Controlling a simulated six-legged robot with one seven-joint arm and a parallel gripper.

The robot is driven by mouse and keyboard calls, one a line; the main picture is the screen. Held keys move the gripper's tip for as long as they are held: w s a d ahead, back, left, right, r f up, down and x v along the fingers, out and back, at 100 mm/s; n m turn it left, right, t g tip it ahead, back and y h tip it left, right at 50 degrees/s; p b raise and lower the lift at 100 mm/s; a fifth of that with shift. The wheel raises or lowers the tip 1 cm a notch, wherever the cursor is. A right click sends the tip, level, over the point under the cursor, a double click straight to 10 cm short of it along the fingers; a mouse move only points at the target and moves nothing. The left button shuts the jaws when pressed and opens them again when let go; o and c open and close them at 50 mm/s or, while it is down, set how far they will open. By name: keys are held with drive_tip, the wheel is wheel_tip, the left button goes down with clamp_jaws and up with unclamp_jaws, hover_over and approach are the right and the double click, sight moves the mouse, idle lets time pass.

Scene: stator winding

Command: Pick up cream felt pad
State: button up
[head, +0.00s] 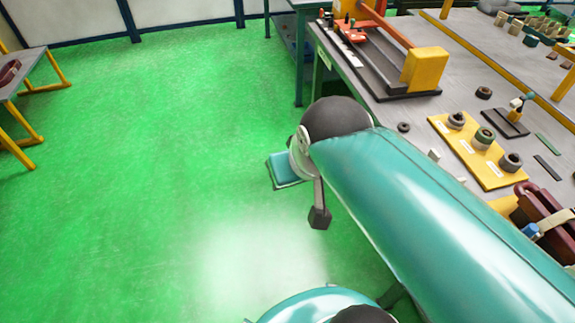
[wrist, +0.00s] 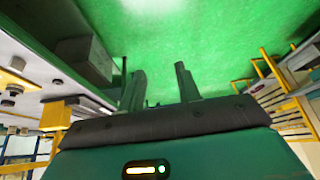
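I cannot pick out the cream felt pad for certain. A small cream piece (head: 434,154) lies on the grey workbench (head: 465,85) in the head view, beside my arm, but it is too small to identify. In the wrist view my gripper (wrist: 158,76) has its two fingers apart with nothing between them, and green floor shows behind. In the head view my own arm covers the near part of the bench and hides most of the gripper.
A yellow board (head: 471,145) with several dark rings stands on the bench. A dark fixture with a yellow block (head: 425,69) is at the bench's far left. A maroon object (head: 540,212) sits at the right. The green floor (head: 150,150) left of the bench is clear.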

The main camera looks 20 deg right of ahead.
drive_tip(key=shift+s+a+f, duration=0.1)
drive_tip(key=shift+s+a, duration=0.15)
drive_tip(key=shift+a, duration=0.1)
drive_tip(key=o, duration=0.6)
drive_tip(key=c, duration=0.5)
drive_tip(key=shift+d, duration=0.15)
